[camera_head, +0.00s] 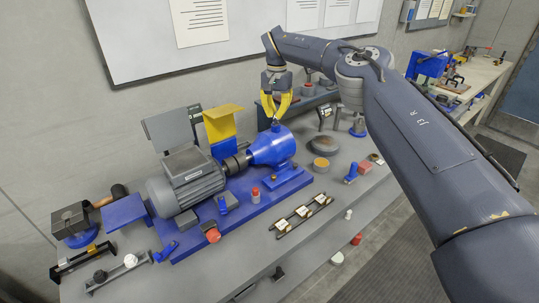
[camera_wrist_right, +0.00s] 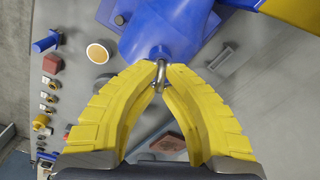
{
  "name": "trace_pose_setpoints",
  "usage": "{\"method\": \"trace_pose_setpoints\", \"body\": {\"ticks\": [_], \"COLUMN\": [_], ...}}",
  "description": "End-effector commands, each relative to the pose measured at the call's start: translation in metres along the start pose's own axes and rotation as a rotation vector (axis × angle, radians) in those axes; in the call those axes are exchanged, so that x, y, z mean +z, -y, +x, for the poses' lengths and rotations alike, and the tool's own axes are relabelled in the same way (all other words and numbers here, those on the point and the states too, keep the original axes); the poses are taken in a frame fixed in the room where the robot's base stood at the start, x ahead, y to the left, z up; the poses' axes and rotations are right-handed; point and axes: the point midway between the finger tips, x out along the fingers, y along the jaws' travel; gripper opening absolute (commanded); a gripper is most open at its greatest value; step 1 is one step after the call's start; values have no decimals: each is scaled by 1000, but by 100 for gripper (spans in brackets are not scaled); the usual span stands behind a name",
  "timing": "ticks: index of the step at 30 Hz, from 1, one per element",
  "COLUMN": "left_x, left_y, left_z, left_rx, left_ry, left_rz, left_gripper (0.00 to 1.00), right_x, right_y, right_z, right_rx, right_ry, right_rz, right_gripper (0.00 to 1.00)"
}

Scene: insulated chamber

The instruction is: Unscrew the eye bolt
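The eye bolt (camera_wrist_right: 160,76) is a small metal ring standing on top of the blue housing (camera_wrist_right: 160,35) in the right wrist view. In the head view the eye bolt (camera_head: 275,123) is a small dark spot on the blue housing (camera_head: 272,147), mostly hidden by fingertips. My right gripper (camera_head: 275,113) points down over the housing. In the right wrist view its yellow fingers (camera_wrist_right: 160,72) close in on both sides of the ring and appear to touch it, with the ring between the tips. My left gripper is not in view.
A grey motor (camera_head: 187,183) is coupled to the blue housing on a blue base plate (camera_head: 225,213). A yellow guard (camera_head: 224,122) stands behind the coupling. A rack (camera_head: 303,214) with small parts lies in front. A round dark dish (camera_head: 323,145) sits to the right on the grey bench.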

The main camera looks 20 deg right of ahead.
Motion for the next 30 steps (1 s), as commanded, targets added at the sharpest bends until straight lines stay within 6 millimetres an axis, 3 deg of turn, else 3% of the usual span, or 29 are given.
{"method": "trace_pose_setpoints", "body": {"ticks": [3,11,30], "left_x": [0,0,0], "left_y": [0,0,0], "left_z": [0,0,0], "left_rx": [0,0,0], "left_ry": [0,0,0], "left_rz": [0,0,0], "left_gripper": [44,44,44], "right_x": [1,0,0], "right_y": [0,0,0], "right_z": [1,-1,-49], "right_rx": [1,0,0], "right_ry": [2,0,0], "right_rz": [0,1,2], "right_gripper": [20,20,20]}}
